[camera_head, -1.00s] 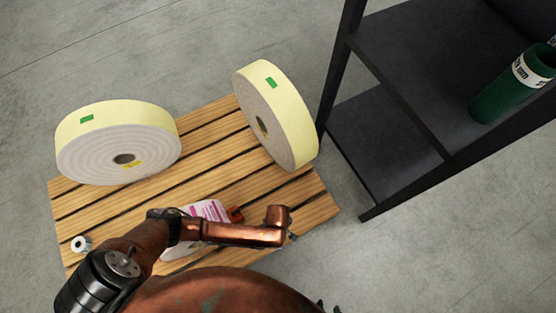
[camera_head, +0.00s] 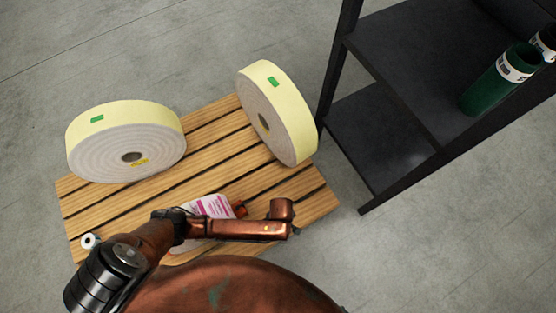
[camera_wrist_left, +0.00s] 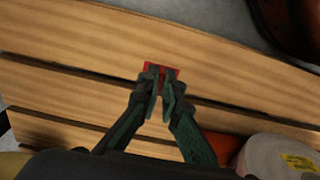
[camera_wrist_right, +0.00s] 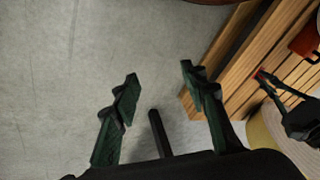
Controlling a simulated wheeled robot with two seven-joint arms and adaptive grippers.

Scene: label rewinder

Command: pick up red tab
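The red tab (camera_wrist_left: 162,70) is a small flat red piece in the left wrist view, over a wooden slat. My left gripper (camera_wrist_left: 163,84) has its fingertips close together on the tab, with red showing between and beyond them. The right wrist view also shows the left gripper (camera_wrist_right: 265,80) with a bit of red at its tips, near the pallet slats. Whether the tab is clear of the wood I cannot tell. My right gripper (camera_wrist_right: 158,82) is open and empty over the grey floor, beside the pallet. Neither gripper's fingers show in the head view.
A white bottle (camera_head: 212,206) with a red cap lies near my arm. A small roll (camera_head: 89,241) sits at left. A dark shelf (camera_head: 385,140) holds green cylinders (camera_head: 492,90).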

